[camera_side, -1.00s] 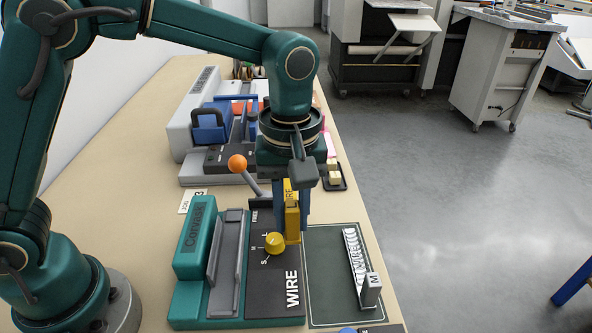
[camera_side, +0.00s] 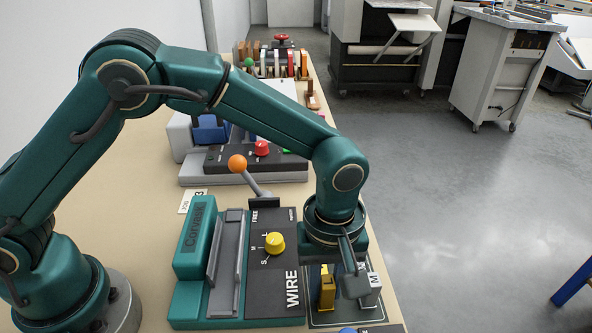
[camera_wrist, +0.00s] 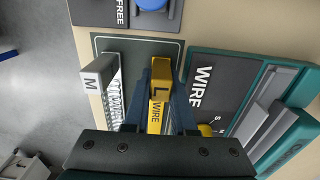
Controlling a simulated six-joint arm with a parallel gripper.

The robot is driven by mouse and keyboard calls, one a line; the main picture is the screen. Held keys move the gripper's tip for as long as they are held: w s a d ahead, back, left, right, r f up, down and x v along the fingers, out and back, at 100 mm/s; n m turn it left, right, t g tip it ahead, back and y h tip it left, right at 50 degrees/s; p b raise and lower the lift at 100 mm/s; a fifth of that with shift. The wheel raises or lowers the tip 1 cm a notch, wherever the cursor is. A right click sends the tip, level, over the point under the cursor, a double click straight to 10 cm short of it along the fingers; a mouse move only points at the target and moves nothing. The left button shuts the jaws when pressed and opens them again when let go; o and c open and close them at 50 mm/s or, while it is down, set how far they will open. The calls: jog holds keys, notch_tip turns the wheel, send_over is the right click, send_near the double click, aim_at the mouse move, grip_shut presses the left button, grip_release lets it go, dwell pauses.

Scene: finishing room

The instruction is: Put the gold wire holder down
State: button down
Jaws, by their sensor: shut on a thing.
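The gold wire holder (camera_side: 326,288) is a yellow block marked L and WIRE in the wrist view (camera_wrist: 160,95). My gripper (camera_wrist: 160,92) is shut on it, with a dark finger on each side. In the side view my gripper (camera_side: 327,272) holds it upright over the dark green mat (camera_side: 321,315). I cannot tell whether its foot touches the mat. A grey holder marked M (camera_side: 371,290) stands on the mat to its right, partly hidden by my wrist. In the wrist view the M holder (camera_wrist: 97,82) is left of the gold one, with a gap between.
The green and black wire machine (camera_side: 283,306) lies left of the mat, with a yellow knob (camera_side: 274,243) and an orange-ended lever (camera_side: 237,163). A blue knob (camera_wrist: 152,4) is beyond the mat in the wrist view. The table's right edge is close to the mat.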

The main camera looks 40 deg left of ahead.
jog(key=shift+f, duration=0.1)
jog(key=c, duration=1)
grip_release()
notch_tip(320, 180, up, 12)
jog(key=shift+r, duration=0.1)
jog(key=s+a+r+m+t, duration=0.1)
jog(key=a+r+m, duration=0.15)
jog(key=a, duration=0.25)
jog(key=s+a+r+m+t, duration=0.1)
jog(key=s+a+r, duration=0.15)
jog(key=a, duration=0.25)
jog(key=s+a+f+m+t, duration=0.2)
jog(key=s+a+m+t, duration=0.1)
jog(key=s+a+m, duration=0.2)
jog(key=shift+s+a+f+t, duration=0.3)
jog(key=shift+s+a, duration=0.85)
jog(key=shift+a, duration=0.55)
